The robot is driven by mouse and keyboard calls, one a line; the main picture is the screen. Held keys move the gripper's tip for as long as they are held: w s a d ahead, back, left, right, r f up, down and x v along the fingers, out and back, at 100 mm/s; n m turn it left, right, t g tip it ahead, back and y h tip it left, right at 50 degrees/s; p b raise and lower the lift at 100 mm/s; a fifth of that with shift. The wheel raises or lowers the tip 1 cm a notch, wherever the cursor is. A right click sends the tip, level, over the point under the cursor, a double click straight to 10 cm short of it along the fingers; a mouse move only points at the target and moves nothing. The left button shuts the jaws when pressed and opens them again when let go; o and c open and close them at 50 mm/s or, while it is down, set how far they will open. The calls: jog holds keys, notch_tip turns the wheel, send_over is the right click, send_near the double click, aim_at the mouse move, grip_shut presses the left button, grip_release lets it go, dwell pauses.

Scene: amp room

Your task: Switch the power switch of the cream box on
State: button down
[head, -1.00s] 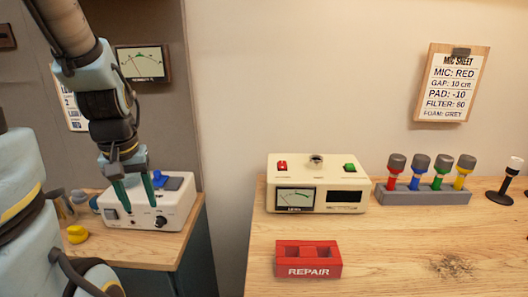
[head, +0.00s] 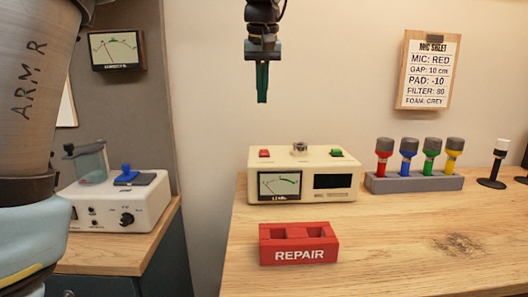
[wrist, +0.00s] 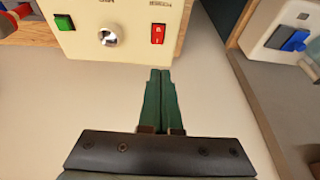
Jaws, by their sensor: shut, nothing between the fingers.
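The cream box (head: 325,160) stands on the wooden table in the head view, with a meter and a dark display on its front. On its top are a red rocker switch (head: 264,153), a silver knob (head: 300,149) and a green button (head: 337,152). The wrist view shows the box at the top, with the red rocker switch (wrist: 158,33) at its right and the green button (wrist: 64,22) at its left. My gripper (head: 262,98) is shut and empty, pointing down. It is in the air above the box, apart from it.
A red REPAIR holder (head: 299,255) stands in front of the box. A grey rack (head: 415,184) with coloured microphones is to its right. A white box (head: 120,203) with a blue lever stands on the left counter. The front right of the table is clear.

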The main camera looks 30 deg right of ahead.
aim_at(264, 150)
jog(key=shift+s+d+r, duration=0.2)
jog(key=shift+d, duration=0.1)
jog(key=x, duration=0.4)
jog(key=p+x, duration=0.1)
jog(key=x, duration=0.9)
jog(key=shift+s+a+f, duration=0.1)
jog(key=shift+s+a, duration=0.1)
jog(key=shift+s, duration=0.1)
jog(key=shift+w+f, duration=0.1)
jog(key=shift+f, duration=0.15)
